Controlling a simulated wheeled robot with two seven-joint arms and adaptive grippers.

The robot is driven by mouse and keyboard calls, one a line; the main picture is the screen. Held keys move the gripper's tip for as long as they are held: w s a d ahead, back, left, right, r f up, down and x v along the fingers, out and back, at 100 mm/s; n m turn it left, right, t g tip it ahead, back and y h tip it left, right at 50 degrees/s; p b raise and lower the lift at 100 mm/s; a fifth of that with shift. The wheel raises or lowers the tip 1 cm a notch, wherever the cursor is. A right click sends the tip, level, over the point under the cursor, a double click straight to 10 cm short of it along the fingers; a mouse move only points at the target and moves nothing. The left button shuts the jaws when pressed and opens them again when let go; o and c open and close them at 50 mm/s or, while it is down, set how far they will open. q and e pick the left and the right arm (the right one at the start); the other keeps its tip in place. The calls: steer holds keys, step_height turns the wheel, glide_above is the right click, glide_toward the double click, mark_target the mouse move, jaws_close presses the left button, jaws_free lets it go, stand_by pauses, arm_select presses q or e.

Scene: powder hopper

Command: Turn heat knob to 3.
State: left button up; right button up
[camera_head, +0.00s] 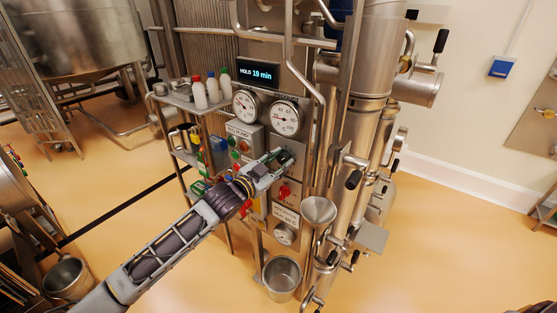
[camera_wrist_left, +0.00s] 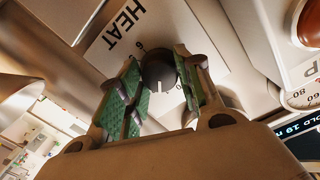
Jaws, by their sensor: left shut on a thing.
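The heat knob (camera_wrist_left: 158,72) is a dark round knob with a white pointer line. It sits on a pale plate lettered HEAT (camera_wrist_left: 122,30) in the left wrist view. My left gripper (camera_wrist_left: 163,90) has its green-padded fingers on both sides of the knob and is shut on it. The scale numbers are mostly hidden by the fingers, so I cannot tell which number the pointer marks. In the head view my left gripper (camera_head: 284,160) reaches the panel from the left and covers the knob. My right gripper is not in view.
Two round gauges (camera_head: 285,116) and a display reading HOLD 19 min (camera_head: 257,74) are above the knob. A red switch (camera_head: 284,191) is just below it. A funnel (camera_head: 318,210) and steel pipes stand close on the right. Bottles (camera_head: 198,94) stand on a side shelf (camera_head: 180,101).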

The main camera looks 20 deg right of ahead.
arm_select(q)
steer(key=m+p, duration=0.1)
steer(key=m, duration=0.2)
steer(key=shift+r+m, duration=0.1)
steer(key=shift+m, duration=0.2)
steer(key=shift+m+p, duration=0.35)
steer(key=shift+m, duration=0.05)
steer(key=shift+m+p, duration=0.35)
steer(key=shift+m, duration=0.55)
steer(key=m, duration=0.2)
steer(key=shift+m+p, duration=0.3)
steer(key=shift+p, duration=0.1)
steer(key=shift+m, duration=0.4)
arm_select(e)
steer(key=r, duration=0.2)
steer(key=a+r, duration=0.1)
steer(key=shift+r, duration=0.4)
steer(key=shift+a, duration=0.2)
